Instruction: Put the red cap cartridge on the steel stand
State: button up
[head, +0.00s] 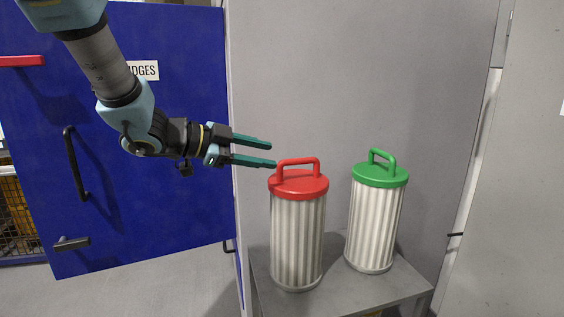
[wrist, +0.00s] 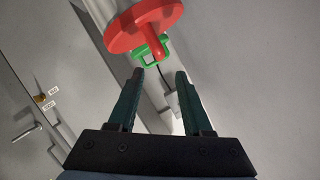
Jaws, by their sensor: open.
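A blue door (head: 170,215) with a dark handle stands open at the left, behind my arm. Grey panels (head: 350,80) rise behind and right of the cartridges. A gap separates the two cartridges. The stand's lower part is out of frame.

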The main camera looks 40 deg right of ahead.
jog(key=w+a+f+n+t+y, duration=0.3)
jog(key=w+a+n+t+y, duration=0.15)
jog(key=w+a+n, duration=0.4)
jog(key=w+a+f+n+t+y, duration=0.3)
jog(key=w+a+n+t, duration=0.25)
jog(key=w+a, duration=0.5)
jog(key=s+a+f+n+g+y, duration=0.25)
jog(key=s+a+f+n, duration=0.2)
jog(key=a, duration=0.45)
jog(key=s+a+f+n+g+y, duration=0.1)
jog(key=s+a+f+n+y, duration=0.35)
jog(key=a, duration=0.45)
jog(key=s+a+f+n+g, duration=0.2)
jog(key=s+g, duration=0.1)
jog(key=s, duration=0.4)
jog(key=shift+s+a+n+h, duration=0.15)
jog(key=shift+s+n+h, duration=0.15)
jog(key=shift+h, duration=0.05)
